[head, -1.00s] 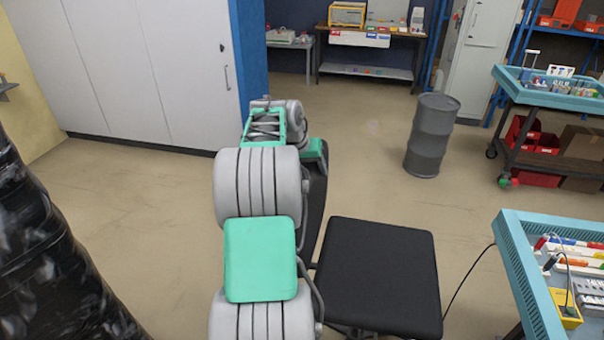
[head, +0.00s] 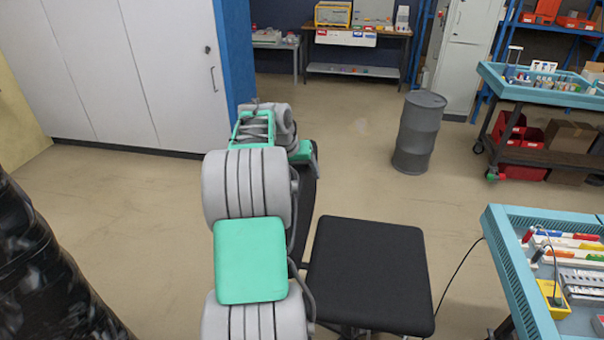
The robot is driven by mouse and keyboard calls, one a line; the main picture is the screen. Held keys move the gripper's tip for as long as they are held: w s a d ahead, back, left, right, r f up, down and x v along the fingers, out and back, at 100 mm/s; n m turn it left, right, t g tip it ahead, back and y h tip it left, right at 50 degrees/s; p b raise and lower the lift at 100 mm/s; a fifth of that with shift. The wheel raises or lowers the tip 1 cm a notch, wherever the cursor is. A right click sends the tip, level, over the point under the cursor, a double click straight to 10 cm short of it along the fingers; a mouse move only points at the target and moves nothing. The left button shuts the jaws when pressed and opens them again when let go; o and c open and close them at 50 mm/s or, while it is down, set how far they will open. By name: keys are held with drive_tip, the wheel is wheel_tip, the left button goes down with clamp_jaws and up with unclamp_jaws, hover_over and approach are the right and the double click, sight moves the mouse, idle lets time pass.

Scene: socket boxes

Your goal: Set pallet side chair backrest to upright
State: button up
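The chair's black square seat (head: 370,275) is in the lower middle of the head view, right of my arm. The dark backrest (head: 309,205) shows as a narrow strip behind and beside my arm, at the seat's far left. Most of the backrest is hidden by my arm, so its exact tilt cannot be told. My grey and green arm reaches forward along the seat's left side, its far end near the backrest's top. My gripper is hidden beyond the arm links. Contact with the backrest cannot be seen.
A black-wrapped pallet load (head: 50,275) stands at the lower left. A blue-edged workbench (head: 508,270) is close on the right, with a cable hanging near the seat. A grey drum (head: 418,133) and a cart (head: 535,90) stand farther back. Open floor lies between.

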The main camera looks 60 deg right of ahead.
drive_tip(key=b+v, duration=0.1)
drive_tip(key=v, duration=0.6)
drive_tip(key=shift+a+r, duration=0.25)
drive_tip(key=shift+r, duration=0.05)
